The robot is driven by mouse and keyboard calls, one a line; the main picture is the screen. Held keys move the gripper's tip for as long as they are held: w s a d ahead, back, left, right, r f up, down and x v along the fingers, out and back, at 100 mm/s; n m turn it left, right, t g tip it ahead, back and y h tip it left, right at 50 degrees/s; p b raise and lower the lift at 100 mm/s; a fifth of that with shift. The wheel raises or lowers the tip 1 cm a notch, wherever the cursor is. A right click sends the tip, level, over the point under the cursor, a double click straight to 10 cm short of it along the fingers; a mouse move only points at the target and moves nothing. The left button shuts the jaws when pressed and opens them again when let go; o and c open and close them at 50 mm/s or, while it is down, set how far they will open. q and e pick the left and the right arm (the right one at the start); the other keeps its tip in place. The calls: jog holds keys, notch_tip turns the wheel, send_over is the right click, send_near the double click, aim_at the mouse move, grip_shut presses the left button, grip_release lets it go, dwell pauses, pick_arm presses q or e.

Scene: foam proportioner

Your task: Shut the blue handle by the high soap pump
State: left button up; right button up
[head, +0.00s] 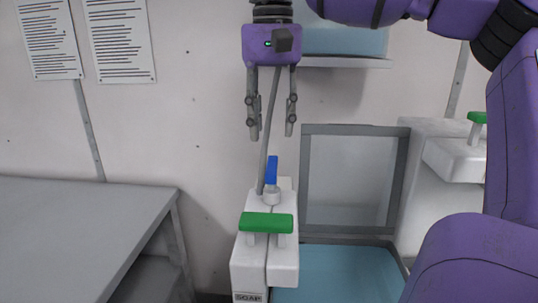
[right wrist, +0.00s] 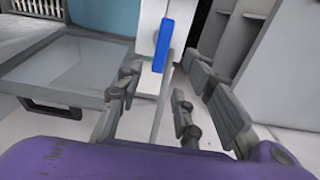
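The blue handle (head: 271,169) stands upright on top of the white soap pump (head: 250,262), behind its green bar handle (head: 266,223). A grey hose rises from beside the blue handle and passes between my right gripper's fingers in the head view. My right gripper (head: 271,130) points down above the blue handle, open, with nothing visible gripped. In the right wrist view the blue handle (right wrist: 163,45) shows ahead, beyond and between the fingertips (right wrist: 155,98), apart from them. My left gripper is not in view.
A grey table (head: 80,215) stands at the left. A clear-panelled frame (head: 350,180) stands open behind a blue surface (head: 340,275) right of the pump. Another white unit with a green handle (head: 478,118) is at the right. A shelf (head: 345,62) is on the wall behind my right arm.

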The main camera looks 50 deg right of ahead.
aim_at(273, 161)
notch_tip(273, 161, down, 7)
jog(key=shift+r+p, duration=0.1)
jog(key=shift+p, duration=0.25)
grip_shut()
